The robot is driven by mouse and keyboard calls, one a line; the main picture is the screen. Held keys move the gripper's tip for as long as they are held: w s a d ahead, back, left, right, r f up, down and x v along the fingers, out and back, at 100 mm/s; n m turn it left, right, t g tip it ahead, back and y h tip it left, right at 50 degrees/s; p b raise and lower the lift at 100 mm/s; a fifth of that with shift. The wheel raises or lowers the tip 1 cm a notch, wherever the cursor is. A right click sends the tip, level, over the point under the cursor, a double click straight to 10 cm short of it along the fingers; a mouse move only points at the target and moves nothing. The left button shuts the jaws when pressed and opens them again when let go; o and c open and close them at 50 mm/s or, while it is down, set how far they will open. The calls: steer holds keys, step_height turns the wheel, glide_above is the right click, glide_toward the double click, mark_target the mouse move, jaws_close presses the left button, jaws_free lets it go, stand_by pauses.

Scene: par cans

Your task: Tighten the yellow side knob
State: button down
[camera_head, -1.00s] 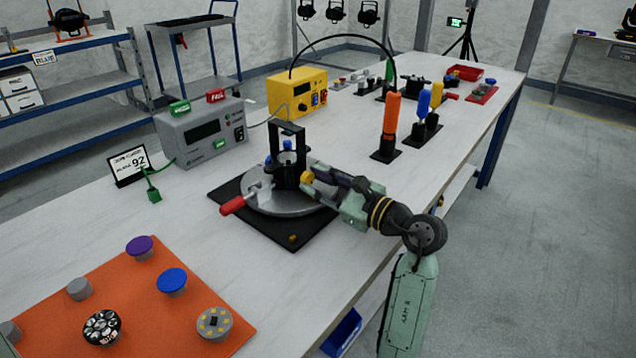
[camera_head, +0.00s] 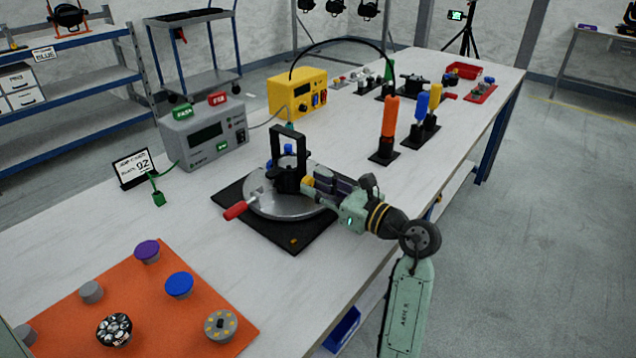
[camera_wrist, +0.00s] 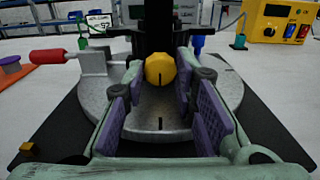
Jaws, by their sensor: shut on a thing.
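The yellow side knob (camera_wrist: 160,70) sticks out from the side of the black upright bracket (camera_head: 275,177) on the round grey metal plate (camera_head: 262,201). In the head view only a little of the knob (camera_head: 308,182) shows. My gripper (camera_head: 313,185) comes to it from the right, roughly level above the plate. In the wrist view my gripper (camera_wrist: 161,78) has its purple-padded fingers on both sides of the knob, shut on it. The exact contact at the fingertips is hard to see. A dark line marks the knob's face.
A red-handled clamp (camera_head: 236,210) lies at the plate's left, on the black base (camera_head: 296,242). A grey tester (camera_head: 204,137) and a yellow box (camera_head: 297,93) stand behind. Orange (camera_head: 389,117) and blue tools stand at right. An orange mat (camera_head: 70,312) holds several knobs at front left.

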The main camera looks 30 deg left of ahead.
steer(key=c, duration=1.3)
jaws_free()
steer(key=shift+d, duration=0.1)
steer(key=d, duration=0.4)
steer(key=s+d, duration=0.1)
steer(key=d, duration=0.6)
steer(key=shift+s+d, duration=0.35)
steer(key=shift+d, duration=0.05)
